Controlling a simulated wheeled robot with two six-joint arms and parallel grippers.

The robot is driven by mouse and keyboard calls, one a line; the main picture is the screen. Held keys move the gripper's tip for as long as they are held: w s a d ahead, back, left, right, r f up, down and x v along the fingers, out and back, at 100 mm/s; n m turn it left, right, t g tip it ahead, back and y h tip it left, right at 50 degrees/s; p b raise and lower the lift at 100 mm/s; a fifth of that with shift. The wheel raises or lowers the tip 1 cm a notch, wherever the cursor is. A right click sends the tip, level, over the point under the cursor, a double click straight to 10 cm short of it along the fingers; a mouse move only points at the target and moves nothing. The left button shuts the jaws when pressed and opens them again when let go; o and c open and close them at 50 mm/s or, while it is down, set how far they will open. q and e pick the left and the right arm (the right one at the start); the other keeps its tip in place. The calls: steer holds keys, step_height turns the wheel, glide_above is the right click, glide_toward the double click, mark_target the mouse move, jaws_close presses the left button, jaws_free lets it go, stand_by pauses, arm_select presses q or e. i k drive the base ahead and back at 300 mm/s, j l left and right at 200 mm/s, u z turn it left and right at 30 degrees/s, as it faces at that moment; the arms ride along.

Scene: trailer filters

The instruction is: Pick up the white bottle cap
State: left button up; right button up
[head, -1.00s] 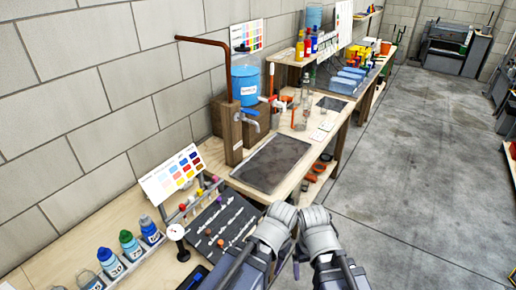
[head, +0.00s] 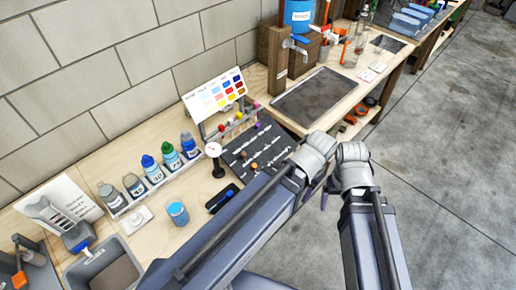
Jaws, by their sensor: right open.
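A small white round piece, which looks like the white bottle cap (head: 137,218), lies on a white square card on the bench in front of the bottle rack; it is too small to be sure. My two arms come in from the bottom and fold at the grey wrists, right of the bench items. My right gripper (head: 325,194) is open and small, between the two forearms, well right of the cap and apart from it. My left gripper is mostly hidden behind its own arm, and its jaws cannot be made out.
A rack (head: 150,190) holds several bottles with grey, blue and green caps. A blue-labelled jar (head: 177,213), a round white dial (head: 213,150) on a black stand and a dark tool board (head: 253,150) stand nearby. A grey tray (head: 105,262) is at lower left.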

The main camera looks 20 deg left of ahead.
mark_target(137, 220)
steer(key=u, duration=0.45)
steer(key=i+j+u, duration=0.1)
steer(key=u, duration=0.8)
steer(key=i+u, duration=0.1)
steer(key=u, duration=0.8)
